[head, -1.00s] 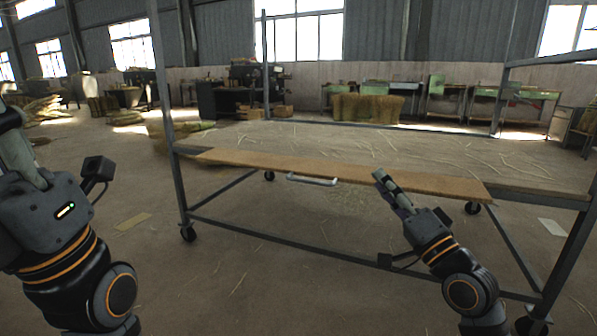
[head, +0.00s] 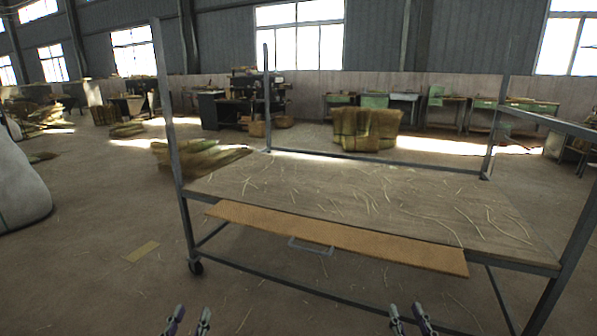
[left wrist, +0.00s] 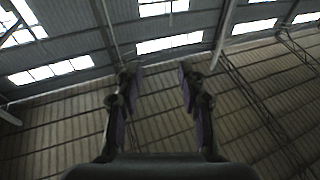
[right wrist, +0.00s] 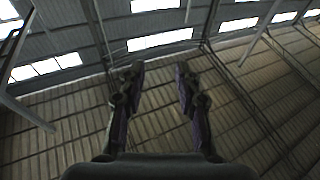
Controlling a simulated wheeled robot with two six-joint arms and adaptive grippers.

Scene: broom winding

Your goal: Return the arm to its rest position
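My left gripper (head: 188,322) shows at the bottom edge of the head view, left of centre, with its fingertips apart. In the left wrist view its two fingers (left wrist: 157,85) stand open with nothing between them. My right gripper (head: 410,320) shows at the bottom edge, right of centre. In the right wrist view its fingers (right wrist: 156,85) are also open and empty. Both wrist views show only the roof and wall behind the fingers. Most of both arms lies below the head view.
A wheeled metal-frame table (head: 350,195) with straw strands on top stands in front of me. A tan board (head: 345,237) runs along its front edge, with a handle (head: 311,246) below. A pale sack (head: 18,190) is at the far left. Straw bundles (head: 366,130) stand behind the table.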

